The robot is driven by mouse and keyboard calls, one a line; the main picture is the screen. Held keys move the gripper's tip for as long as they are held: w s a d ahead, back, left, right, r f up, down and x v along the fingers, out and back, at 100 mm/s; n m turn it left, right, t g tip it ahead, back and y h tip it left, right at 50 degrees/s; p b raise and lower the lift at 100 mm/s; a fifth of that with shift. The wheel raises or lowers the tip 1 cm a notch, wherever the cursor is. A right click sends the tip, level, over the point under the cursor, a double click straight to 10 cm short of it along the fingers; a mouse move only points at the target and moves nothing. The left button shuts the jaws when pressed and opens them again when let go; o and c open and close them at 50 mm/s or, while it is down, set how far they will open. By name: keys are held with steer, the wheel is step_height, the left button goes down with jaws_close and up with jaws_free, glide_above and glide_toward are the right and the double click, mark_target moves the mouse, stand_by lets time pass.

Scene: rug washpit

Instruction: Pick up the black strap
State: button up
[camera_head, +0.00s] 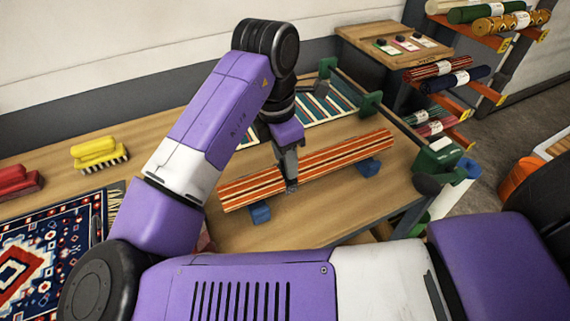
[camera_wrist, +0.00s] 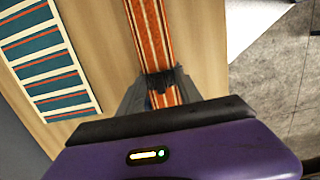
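A long roll with orange, cream and dark stripes (camera_head: 335,158) lies on blue supports on the wooden table. The black strap (camera_wrist: 163,78) shows in the wrist view as a dark band across the roll, between my fingertips. In the head view my gripper mostly hides it. My gripper (camera_head: 289,183) points down at the roll, left of its middle. In the wrist view the fingers of my gripper (camera_wrist: 163,82) stand apart on either side of the strap. I cannot tell whether they touch or squeeze it.
Blue supports (camera_head: 369,167) hold up the roll. A striped flat rug (camera_head: 322,108) lies behind it. Yellow (camera_head: 98,152) and red (camera_head: 17,182) brushes and a patterned rug (camera_head: 45,255) are at left. A rack of rolls (camera_head: 450,75) stands at back right.

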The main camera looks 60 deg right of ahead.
steer(key=c, duration=0.5)
steer(key=shift+o, duration=0.2)
steer(key=shift+r, duration=0.15)
jaws_close()
